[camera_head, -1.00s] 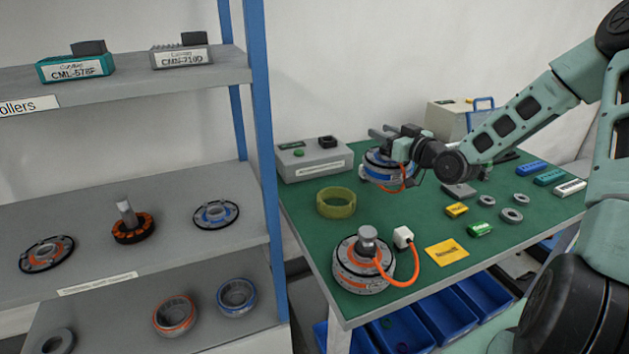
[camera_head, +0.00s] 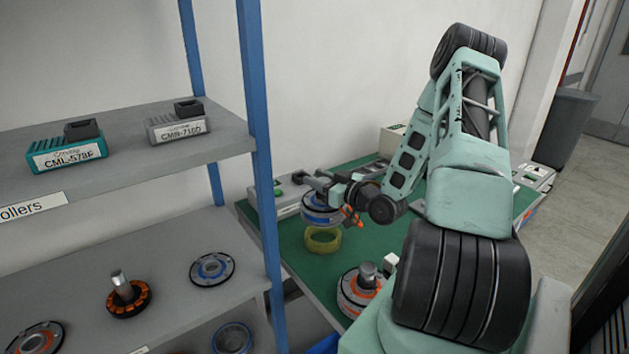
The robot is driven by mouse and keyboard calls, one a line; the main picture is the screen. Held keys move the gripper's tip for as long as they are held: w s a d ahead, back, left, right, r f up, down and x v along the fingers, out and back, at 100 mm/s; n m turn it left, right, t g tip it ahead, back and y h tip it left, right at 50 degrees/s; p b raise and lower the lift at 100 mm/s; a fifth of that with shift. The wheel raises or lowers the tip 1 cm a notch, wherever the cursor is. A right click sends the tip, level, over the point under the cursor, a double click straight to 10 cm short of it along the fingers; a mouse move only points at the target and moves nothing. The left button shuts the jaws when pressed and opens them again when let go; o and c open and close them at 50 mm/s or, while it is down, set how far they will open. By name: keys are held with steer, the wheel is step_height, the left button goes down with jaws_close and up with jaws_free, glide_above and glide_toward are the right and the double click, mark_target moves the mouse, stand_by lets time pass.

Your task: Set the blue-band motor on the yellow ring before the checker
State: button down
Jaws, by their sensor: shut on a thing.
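My gripper (camera_head: 318,184) is shut on the blue-band motor (camera_head: 320,211), a round grey motor with a blue band and an orange cable at its right side. The motor is held above the yellow ring (camera_head: 323,239) and looks roughly over it; a gap shows between them. The ring stands empty on the green table mat (camera_head: 295,247).
An orange-band motor (camera_head: 356,292) stands on the mat nearer me, partly behind my arm. A blue shelf post (camera_head: 257,130) rises left of the table. Shelves hold controllers, a teal one (camera_head: 68,152) among them, and motor parts. My arm hides the table's right part.

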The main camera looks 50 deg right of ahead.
mark_target(341, 209)
steer(key=shift+f+p, duration=0.4)
steer(key=shift+f, duration=2.65)
steer(key=shift+f, duration=0.2)
steer(key=c, duration=0.9)
jaws_free()
steer(key=shift+r, duration=0.1)
steer(key=s+b, duration=0.3)
steer(key=s, duration=0.8)
steer(key=shift+d+b, duration=0.15)
steer(key=shift+b, duration=0.15)
steer(key=shift+s, duration=0.5)
